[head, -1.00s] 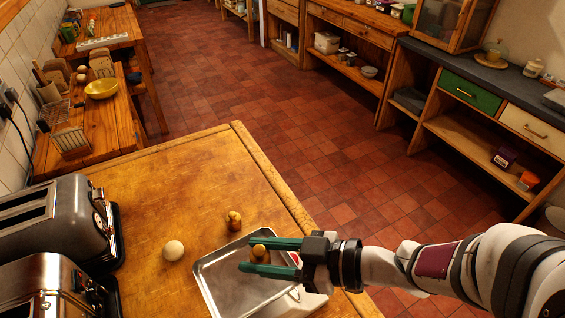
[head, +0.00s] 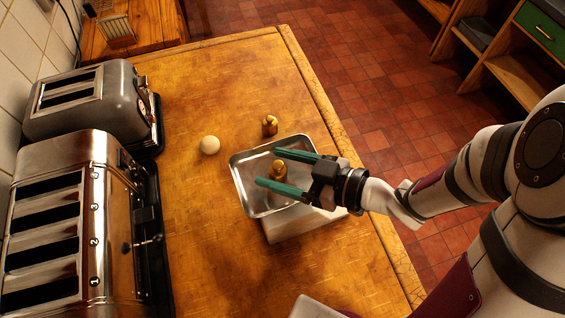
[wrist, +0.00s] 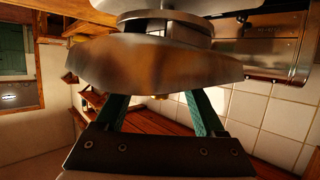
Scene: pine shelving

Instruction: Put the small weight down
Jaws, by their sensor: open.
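A small brass weight (head: 278,172) with a knob on top stands upright on or just above the shallow metal pan (head: 244,196). My gripper (head: 269,167) is open, with its two green fingers on either side of this weight. I cannot tell whether a finger touches it. A second brass weight (head: 270,126) stands on the table just beyond the pan's far edge. In the wrist view the pan (wrist: 150,60) fills the upper middle and hides most of the space between the fingers (wrist: 160,98).
The pan sits on a pale scale base (head: 305,222) on the wooden table (head: 200,240). A cream ball (head: 210,145) lies left of the pan. Two toasters, a grey one (head: 85,98) and a chrome one (head: 75,215), stand at the left. The table's right edge is close to the scale.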

